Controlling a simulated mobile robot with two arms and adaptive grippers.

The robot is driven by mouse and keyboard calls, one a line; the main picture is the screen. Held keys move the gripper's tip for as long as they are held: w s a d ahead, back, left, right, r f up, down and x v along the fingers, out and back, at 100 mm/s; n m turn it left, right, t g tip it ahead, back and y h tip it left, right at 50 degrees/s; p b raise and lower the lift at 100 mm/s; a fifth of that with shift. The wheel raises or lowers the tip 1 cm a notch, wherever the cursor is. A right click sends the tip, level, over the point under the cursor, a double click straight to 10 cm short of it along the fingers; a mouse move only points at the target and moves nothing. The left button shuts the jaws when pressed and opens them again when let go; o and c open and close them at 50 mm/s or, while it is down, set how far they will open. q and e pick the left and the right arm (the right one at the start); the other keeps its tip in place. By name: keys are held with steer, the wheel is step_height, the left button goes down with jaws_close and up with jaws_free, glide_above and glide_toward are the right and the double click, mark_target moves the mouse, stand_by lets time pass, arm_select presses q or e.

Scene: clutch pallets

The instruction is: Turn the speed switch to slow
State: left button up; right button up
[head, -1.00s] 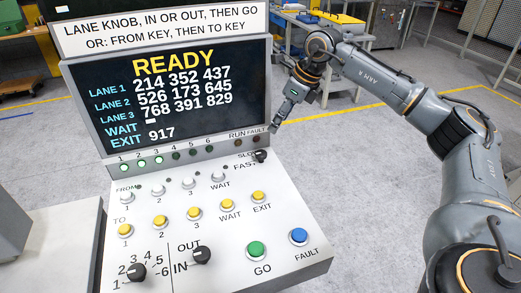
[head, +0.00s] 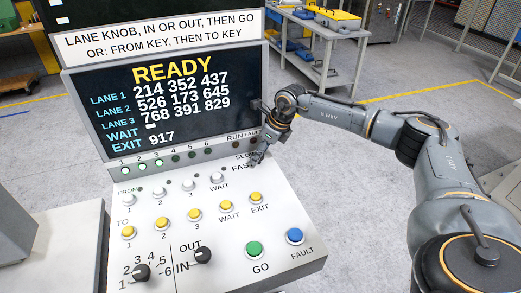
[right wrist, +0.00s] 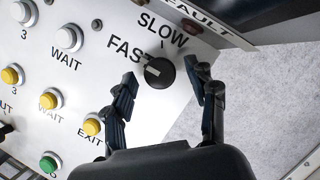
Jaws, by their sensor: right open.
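The speed switch (right wrist: 160,72) is a round black knob on the sloped white panel, between the printed words SLOW and FAST in the right wrist view. Its white pointer mark is turned toward FAST. My right gripper (right wrist: 166,76) is open, with one finger on each side of the knob; I cannot tell whether either finger touches it. In the head view my right gripper (head: 257,156) is at the panel's upper right corner and largely hides the knob. My left gripper is not in view.
The screen (head: 175,105) reads READY. Yellow keys, the green GO button (head: 254,250), the blue FAULT button (head: 295,236) and two black knobs (head: 203,255) share the panel. RUN and FAULT lamps sit just above the switch. Open floor lies right of the console.

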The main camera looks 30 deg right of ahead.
steer(key=shift+c, duration=0.4)
steer(key=c, duration=1)
steer(key=shift+c, duration=0.2)
